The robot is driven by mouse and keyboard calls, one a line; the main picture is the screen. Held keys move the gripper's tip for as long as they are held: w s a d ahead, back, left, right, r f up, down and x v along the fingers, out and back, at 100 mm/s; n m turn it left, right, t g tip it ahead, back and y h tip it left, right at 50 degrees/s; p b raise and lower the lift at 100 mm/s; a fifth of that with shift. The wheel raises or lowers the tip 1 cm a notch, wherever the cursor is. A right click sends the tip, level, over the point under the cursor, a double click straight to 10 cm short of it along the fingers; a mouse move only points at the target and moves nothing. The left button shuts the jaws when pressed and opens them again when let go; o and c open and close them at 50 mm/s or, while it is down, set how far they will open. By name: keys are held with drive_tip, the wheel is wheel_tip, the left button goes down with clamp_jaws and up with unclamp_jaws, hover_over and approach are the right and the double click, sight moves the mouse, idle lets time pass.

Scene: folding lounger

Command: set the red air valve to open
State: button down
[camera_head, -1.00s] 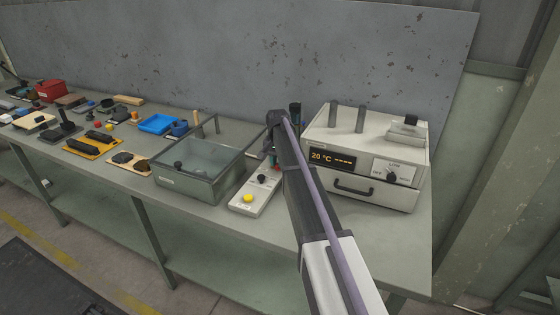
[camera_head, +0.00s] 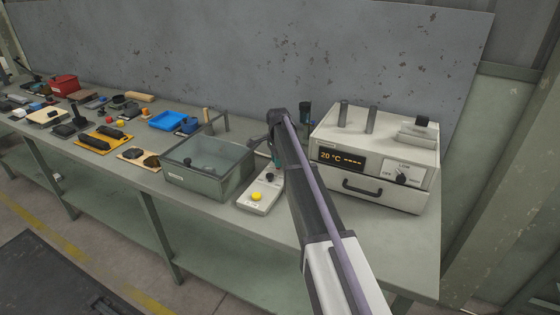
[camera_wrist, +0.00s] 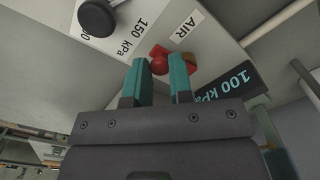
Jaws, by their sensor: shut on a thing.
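The red air valve (camera_wrist: 160,60) shows in the wrist view beside an "AIR" label on a pale control box (camera_wrist: 225,12). My gripper (camera_wrist: 158,72) has two teal fingers, one on each side of the valve's red handle, and is shut on it. Another part of the handle shows beyond the right finger. In the head view the control box (camera_head: 250,207), with a yellow button and a black knob, stands on the bench; my arm hides its back end and the valve. How far the valve is turned is hard to tell.
A dark "100 kPa" display (camera_wrist: 228,82) is close to the right finger, and a black knob (camera_wrist: 97,18) is at upper left.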

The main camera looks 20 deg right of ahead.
drive_tip(key=shift+w+a+m, duration=0.1)
drive_tip(key=shift+m, duration=0.2)
drive_tip(key=c, duration=1)
unclamp_jaws()
drive_tip(key=shift+c, duration=0.2)
drive_tip(key=shift+r, duration=0.1)
wheel_tip(320, 180, up, 11)
drive_tip(key=p, duration=1.1)
drive_tip(key=shift+f, duration=0.2)
